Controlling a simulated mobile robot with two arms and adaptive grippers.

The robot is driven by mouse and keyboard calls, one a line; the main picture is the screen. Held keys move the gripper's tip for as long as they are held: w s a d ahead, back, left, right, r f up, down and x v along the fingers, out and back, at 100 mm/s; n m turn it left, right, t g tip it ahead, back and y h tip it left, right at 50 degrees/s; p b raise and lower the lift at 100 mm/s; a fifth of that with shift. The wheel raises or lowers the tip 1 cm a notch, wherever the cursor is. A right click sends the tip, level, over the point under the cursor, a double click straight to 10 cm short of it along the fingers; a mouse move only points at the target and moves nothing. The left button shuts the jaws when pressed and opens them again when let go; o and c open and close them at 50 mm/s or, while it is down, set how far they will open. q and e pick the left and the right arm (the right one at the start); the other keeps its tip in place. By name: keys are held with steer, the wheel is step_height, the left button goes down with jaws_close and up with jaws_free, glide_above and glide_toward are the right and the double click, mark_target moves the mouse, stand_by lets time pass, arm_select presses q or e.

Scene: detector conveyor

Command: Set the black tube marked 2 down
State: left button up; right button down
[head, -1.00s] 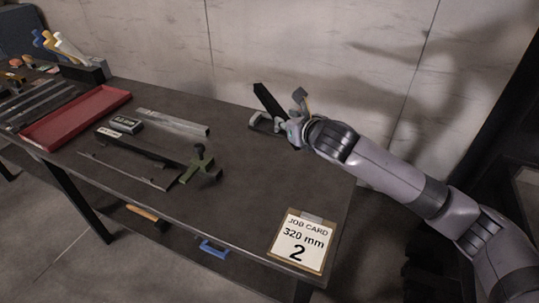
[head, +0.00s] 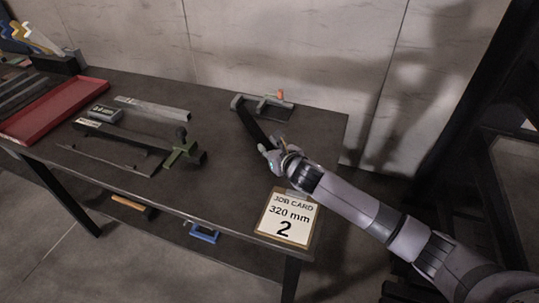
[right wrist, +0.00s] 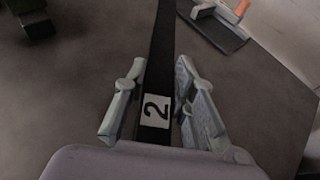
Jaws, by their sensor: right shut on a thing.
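The black tube marked 2 (head: 252,126) lies over the back right of the workbench (head: 225,180), its far end close to a grey stop fixture. In the right wrist view the tube (right wrist: 160,45) runs away from me between the fingers, its white label with a 2 (right wrist: 155,111) facing the camera. My right gripper (head: 275,155) is shut on the tube near its near end; its fingers (right wrist: 157,100) flank the label. Whether the tube touches the bench is unclear. My left gripper is not in view.
The grey fixture (head: 275,107) has an orange knob (head: 280,94). A job card reading 320 mm, 2 (head: 287,218) is at the front right edge. Mid-bench is clear.

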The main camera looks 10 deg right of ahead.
step_height(320, 180, down, 3)
steer(key=shift+r, duration=0.1)
steer(key=c, duration=1.3)
jaws_free()
steer(key=shift+s, duration=0.1)
steer(key=v, duration=1.2)
